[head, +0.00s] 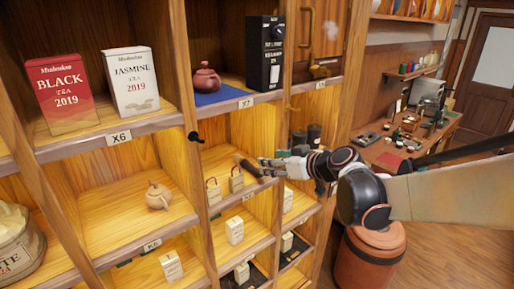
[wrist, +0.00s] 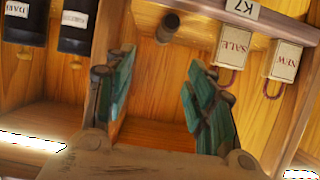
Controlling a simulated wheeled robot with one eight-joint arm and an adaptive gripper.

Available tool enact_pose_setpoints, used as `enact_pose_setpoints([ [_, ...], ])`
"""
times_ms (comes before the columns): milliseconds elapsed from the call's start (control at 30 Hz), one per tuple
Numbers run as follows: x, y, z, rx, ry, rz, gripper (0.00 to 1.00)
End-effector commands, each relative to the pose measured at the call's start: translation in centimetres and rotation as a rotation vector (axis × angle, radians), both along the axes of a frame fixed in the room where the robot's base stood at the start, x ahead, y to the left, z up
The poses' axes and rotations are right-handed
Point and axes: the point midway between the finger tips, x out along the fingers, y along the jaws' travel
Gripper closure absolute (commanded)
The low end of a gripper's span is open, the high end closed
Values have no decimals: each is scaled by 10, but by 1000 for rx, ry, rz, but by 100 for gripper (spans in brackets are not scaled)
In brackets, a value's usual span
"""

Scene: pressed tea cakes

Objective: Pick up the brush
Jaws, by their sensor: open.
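A short dark brown cylinder (head: 247,166), which looks like the brush, lies at the front of a shelf compartment in the head view. It also shows in the wrist view (wrist: 168,27), seen nearly end-on at the top centre, so its bristles cannot be made out. My gripper (head: 272,166) is close to its right side in the head view. In the wrist view my gripper (wrist: 158,65) has its green-padded fingers wide apart with nothing between them. The cylinder is beyond the fingertips, roughly in line with the gap.
Dark canisters (wrist: 78,27) are on the other side, past an upright divider. The K7 shelf edge (wrist: 270,20) is near. A teapot (head: 158,196) sits in a compartment further left.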

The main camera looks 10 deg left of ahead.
Motion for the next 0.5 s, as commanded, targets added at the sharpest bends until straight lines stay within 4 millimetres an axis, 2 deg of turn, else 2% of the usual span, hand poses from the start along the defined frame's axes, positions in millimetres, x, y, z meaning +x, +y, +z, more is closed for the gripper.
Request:
enact_pose_setpoints([
  [167, 8, 9, 1, 4, -11, 10, 50],
  [500, 41, 48, -21, 4, -10, 10, 50],
])
